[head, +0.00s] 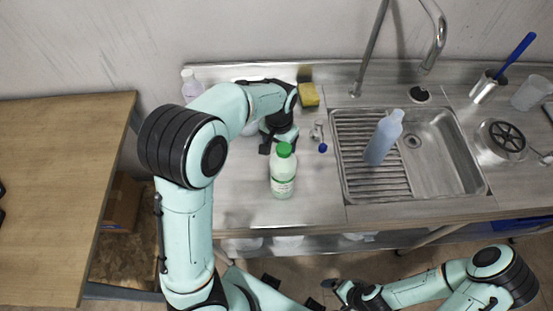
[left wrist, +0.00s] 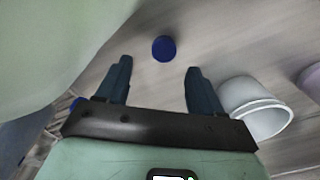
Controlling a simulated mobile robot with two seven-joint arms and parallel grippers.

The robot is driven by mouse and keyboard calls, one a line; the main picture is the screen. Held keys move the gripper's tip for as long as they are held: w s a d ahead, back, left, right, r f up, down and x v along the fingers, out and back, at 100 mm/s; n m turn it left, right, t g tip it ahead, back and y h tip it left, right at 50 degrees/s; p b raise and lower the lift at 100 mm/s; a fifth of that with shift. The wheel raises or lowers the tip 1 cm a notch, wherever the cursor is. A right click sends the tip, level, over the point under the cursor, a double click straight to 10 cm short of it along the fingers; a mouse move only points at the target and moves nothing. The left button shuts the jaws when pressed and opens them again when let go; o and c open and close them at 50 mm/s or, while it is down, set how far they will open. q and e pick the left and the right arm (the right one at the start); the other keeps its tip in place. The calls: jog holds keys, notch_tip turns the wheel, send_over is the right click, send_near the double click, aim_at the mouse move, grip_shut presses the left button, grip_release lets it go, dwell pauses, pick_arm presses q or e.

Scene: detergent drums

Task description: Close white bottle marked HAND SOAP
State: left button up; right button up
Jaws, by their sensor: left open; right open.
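A whitish bottle with a green cap and green-printed label (head: 283,180) stands upright on the counter; its lettering is too small to read. A pale bottle (head: 191,88) stands at the back left, partly behind my left arm. I cannot tell which is marked HAND SOAP. A loose blue cap (head: 322,148) lies right of the green-capped bottle; it also shows in the left wrist view (left wrist: 163,48). My left gripper (left wrist: 155,72) is open and empty, low over the counter just behind the green-capped bottle. My right gripper (head: 324,294) is open and empty, in front of the counter.
A yellow sponge (head: 308,95) lies behind. A white cup (left wrist: 258,118) is beside my left gripper. A wooden table (head: 55,190) stands left. The counter's front left is clear.

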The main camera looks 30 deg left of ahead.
pick_arm(q)
jog(key=f, duration=0.5)
jog(key=shift+s+a, duration=0.1)
jog(key=shift+a, duration=0.15)
jog(key=c, duration=1.1)
